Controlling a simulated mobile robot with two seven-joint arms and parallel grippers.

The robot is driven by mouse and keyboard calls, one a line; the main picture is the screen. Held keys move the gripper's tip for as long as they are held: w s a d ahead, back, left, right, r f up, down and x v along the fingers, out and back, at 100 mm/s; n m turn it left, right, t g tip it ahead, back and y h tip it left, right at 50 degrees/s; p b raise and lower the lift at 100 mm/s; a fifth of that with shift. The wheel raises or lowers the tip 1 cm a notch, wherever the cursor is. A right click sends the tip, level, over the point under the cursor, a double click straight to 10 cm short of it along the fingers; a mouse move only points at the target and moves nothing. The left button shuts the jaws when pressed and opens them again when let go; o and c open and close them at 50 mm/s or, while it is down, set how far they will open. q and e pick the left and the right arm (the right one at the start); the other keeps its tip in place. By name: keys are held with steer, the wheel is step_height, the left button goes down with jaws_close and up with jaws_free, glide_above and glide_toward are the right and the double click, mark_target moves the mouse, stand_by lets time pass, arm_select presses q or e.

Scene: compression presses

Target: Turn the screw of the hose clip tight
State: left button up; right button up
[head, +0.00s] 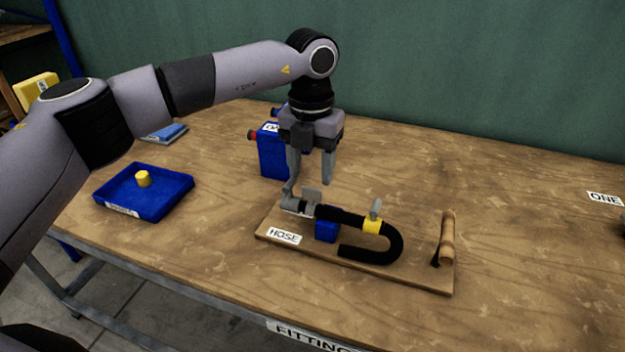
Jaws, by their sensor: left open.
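The hose clip (372,227) is a yellow band around the black hose (390,250), right of the middle of the wooden board. Its grey wing-shaped screw (376,208) stands up on top. The hose curves back on itself in a hook shape, and its left end meets a grey fitting (298,205). My left gripper (309,187) points down, open and empty. It is above and behind the grey fitting, left of the clip and apart from the screw. My right gripper is out of view.
The board (400,278), labelled HOSE, has a blue block (326,231) and a wooden handle (447,238). A blue box (270,155) stands behind the gripper. A blue tray (165,205) with a yellow piece (142,178) lies left. Bare table (520,240) extends right.

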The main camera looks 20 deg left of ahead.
mark_target(312, 188)
arm_select(q)
steer(key=shift+f, duration=1.95)
steer(key=c, duration=0.8)
